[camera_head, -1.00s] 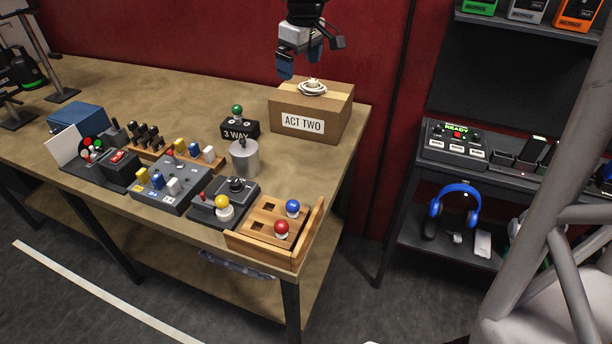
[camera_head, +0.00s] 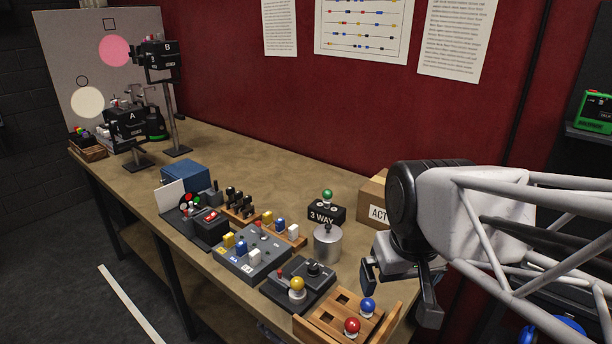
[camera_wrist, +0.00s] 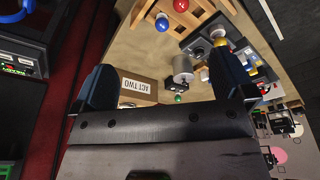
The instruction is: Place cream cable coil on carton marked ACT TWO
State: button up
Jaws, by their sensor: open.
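My gripper (camera_head: 400,285) hangs in front of the carton, near the right bench edge. It also shows in the wrist view (camera_wrist: 163,78), with its blue fingers wide apart and nothing between them.
The metal cylinder (camera_head: 327,245), the 3 WAY box (camera_head: 327,211) with a green ball and the wooden tray (camera_head: 315,326) with red and blue balls stand close by. Button boxes line the front edge. The back middle of the bench is clear.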

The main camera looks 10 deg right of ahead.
jog(key=shift+s+a+f+m, duration=0.15)
jog(key=shift+s+f, duration=0.3)
jog(key=shift+s, duration=0.35)
jog(key=shift+s+a+f+m, duration=0.15)
jog(key=shift+s+f, duration=0.25)
jog(key=shift+s, duration=0.4)
